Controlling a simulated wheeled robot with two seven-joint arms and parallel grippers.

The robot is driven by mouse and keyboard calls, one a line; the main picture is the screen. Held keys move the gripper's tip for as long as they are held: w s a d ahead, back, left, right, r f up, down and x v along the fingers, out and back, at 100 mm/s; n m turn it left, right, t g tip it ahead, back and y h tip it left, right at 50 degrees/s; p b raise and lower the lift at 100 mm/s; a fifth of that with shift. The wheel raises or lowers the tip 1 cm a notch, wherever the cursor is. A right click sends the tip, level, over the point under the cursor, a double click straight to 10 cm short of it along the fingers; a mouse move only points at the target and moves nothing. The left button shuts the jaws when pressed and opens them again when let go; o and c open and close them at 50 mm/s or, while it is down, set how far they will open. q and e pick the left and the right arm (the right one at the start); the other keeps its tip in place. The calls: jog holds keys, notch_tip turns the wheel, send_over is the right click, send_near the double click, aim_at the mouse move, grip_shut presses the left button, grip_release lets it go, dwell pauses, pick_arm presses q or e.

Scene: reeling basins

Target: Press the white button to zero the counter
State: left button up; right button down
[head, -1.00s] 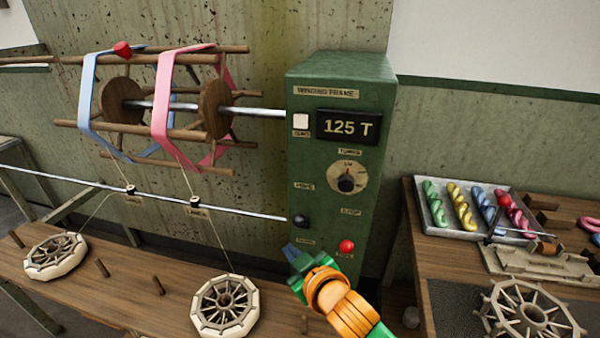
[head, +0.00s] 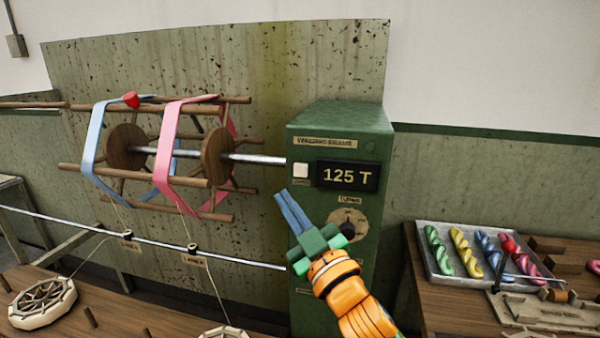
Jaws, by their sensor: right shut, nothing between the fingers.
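My right gripper (head: 283,193), with blue fingers, green body and orange wrist, is shut and empty. In the picture its fingertips are a little below and left of the white button, apart from it. My left gripper is not in view.
A wooden reel with a blue band (head: 92,150) and a pink band (head: 166,150) turns on a metal shaft (head: 255,158) left of the frame. A tray (head: 430,262) of coloured skeins stands on the right table. A thin rod (head: 230,258) runs below the reel.

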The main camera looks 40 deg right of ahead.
aim_at(294, 169)
jog(key=shift+w+d+b, duration=0.7)
jog(key=shift+w+d, duration=0.7)
jog(key=shift+d, duration=0.3)
jog(key=shift+w+d+b, duration=0.65)
jog(key=shift+w+d, duration=0.75)
jog(key=shift+d, duration=0.25)
jog(key=shift+w+d, duration=0.25)
jog(key=shift+d, duration=0.05)
jog(key=shift+w+d+p, duration=0.3)
jog(key=shift+d+p, duration=0.05)
jog(key=shift+p, duration=0.05)
dwell(0.4)
jog(key=shift+s+a, duration=0.55)
jog(key=shift+a, duration=0.1)
